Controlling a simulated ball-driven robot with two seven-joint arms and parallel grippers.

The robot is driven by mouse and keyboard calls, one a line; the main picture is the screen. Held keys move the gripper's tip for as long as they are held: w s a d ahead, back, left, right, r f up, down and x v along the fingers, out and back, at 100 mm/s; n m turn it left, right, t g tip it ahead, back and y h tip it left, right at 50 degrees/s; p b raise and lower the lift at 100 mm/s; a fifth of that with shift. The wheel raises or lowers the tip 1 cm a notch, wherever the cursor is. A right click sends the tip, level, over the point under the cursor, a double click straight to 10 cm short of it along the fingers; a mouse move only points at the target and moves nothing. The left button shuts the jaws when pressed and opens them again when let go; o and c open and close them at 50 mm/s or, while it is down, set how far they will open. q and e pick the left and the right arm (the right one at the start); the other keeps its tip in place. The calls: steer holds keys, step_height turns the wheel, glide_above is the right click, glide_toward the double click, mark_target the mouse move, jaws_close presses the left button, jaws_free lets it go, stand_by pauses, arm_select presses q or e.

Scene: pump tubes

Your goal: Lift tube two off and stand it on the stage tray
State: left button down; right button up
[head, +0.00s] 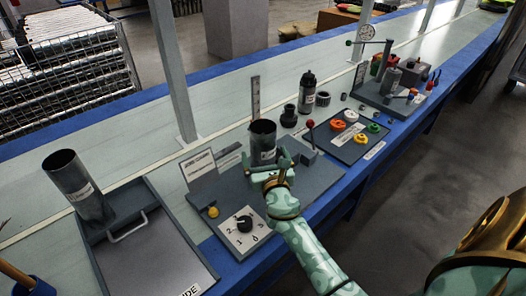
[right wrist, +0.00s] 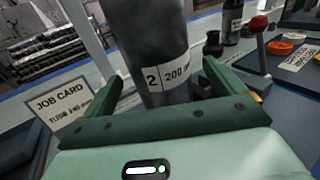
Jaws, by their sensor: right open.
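Tube two (head: 262,136) is a dark grey, open-topped cylinder standing upright on a dark fixture plate (head: 315,182). In the right wrist view tube two (right wrist: 155,35) has a white label reading "2" and "200". My right gripper (head: 272,168) is open, its fingers on either side of the tube's lower part; I cannot tell if they touch it. The gripper also shows in the right wrist view (right wrist: 165,88). My left gripper is not in view.
A job card (head: 198,165) stands left of tube two. A numbered dial (head: 244,234) and yellow knob (head: 213,212) are in front. A red-knobbed lever (head: 310,130), black bottle (head: 307,94) and parts tray (head: 347,138) stand to the right. The grey tray's front is bare.

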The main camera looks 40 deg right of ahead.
steer(key=shift+x, duration=1.45)
steer(key=c, duration=1.3)
steer(key=o, duration=0.4)
steer(key=c, duration=0.4)
steer(key=shift+r, duration=0.2)
steer(key=shift+r+p, duration=0.3)
steer(key=shift+r, duration=0.05)
